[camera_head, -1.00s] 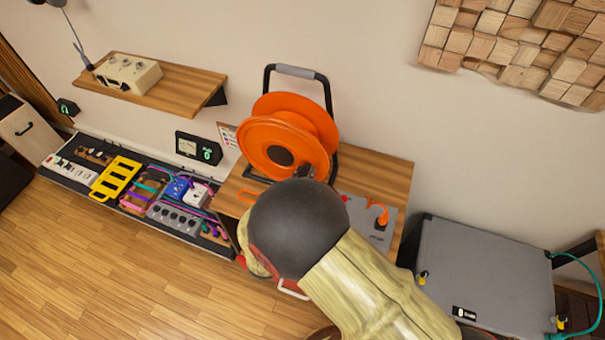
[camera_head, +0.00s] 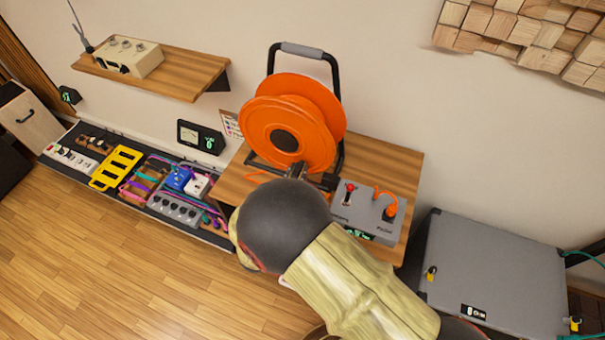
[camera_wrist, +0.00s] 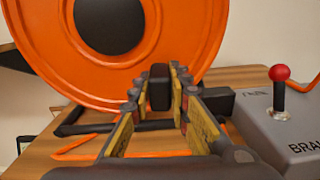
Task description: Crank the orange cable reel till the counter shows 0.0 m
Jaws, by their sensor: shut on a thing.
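The orange cable reel (camera_head: 312,114) stands upright in a black frame on a wooden bench top. In the wrist view its orange flange (camera_wrist: 170,40) and dark hub (camera_wrist: 108,22) fill the upper left. My gripper (camera_wrist: 160,95) is shut on the black crank handle (camera_wrist: 159,88) low at the reel's front right. A grey box (camera_head: 352,208) right of the reel carries a red-knobbed lever and a green-lit display (camera_head: 357,233), whose digits are too small to read.
The red-knobbed lever (camera_wrist: 279,85) stands close right of my gripper. A wooden shelf (camera_head: 180,76) with a cream box and a pedal board (camera_head: 150,190) lie to the left. A large grey case (camera_head: 490,275) stands at the right.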

